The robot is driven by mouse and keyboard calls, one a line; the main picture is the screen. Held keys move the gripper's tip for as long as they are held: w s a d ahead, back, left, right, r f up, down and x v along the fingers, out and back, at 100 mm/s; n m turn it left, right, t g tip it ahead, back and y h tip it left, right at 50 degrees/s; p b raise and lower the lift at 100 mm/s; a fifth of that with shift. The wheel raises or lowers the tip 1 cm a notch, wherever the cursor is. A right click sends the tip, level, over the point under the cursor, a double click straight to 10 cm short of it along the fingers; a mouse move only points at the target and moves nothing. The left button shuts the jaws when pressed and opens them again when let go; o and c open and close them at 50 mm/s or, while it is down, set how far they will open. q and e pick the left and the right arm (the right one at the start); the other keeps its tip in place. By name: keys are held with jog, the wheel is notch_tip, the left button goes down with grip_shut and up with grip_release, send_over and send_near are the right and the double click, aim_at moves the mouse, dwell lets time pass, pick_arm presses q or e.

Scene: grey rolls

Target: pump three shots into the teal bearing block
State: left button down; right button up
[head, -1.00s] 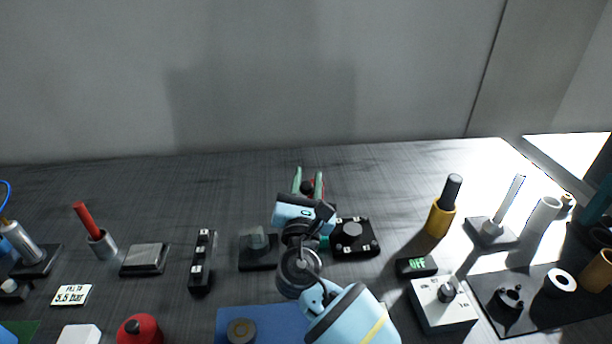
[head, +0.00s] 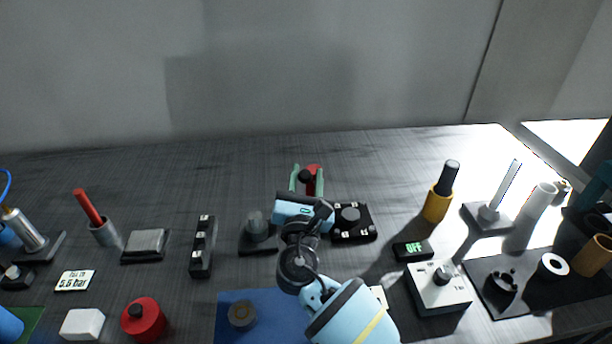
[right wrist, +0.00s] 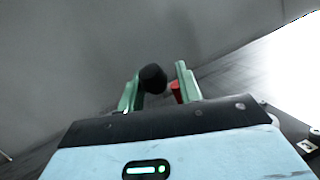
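My right gripper (head: 306,182) has pale green fingers, spread on either side of a black knob (head: 305,176) with a red part (head: 313,172) beside it. In the right wrist view the knob (right wrist: 152,78) stands between the fingers, with a gap on its right side; the red part (right wrist: 176,91) shows by the right finger. I cannot tell whether the left finger touches the knob. What lies below the knob is hidden by my wrist. I cannot clearly make out the teal bearing block; a teal shape (head: 598,185) is cut off at the right edge. My left gripper is not in view.
Black bases (head: 353,222) and (head: 259,240) stand close on either side of my right wrist. A blue mat (head: 270,310) lies in front. A green "OFF" display (head: 413,250) and a white knob box (head: 437,290) stand to the right. The bench behind is clear.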

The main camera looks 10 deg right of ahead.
jog(key=shift+o, duration=1.2)
jog(key=shift+r, duration=0.1)
jog(key=shift+s, duration=0.1)
jog(key=v, duration=0.7)
jog(key=shift+s, duration=0.35)
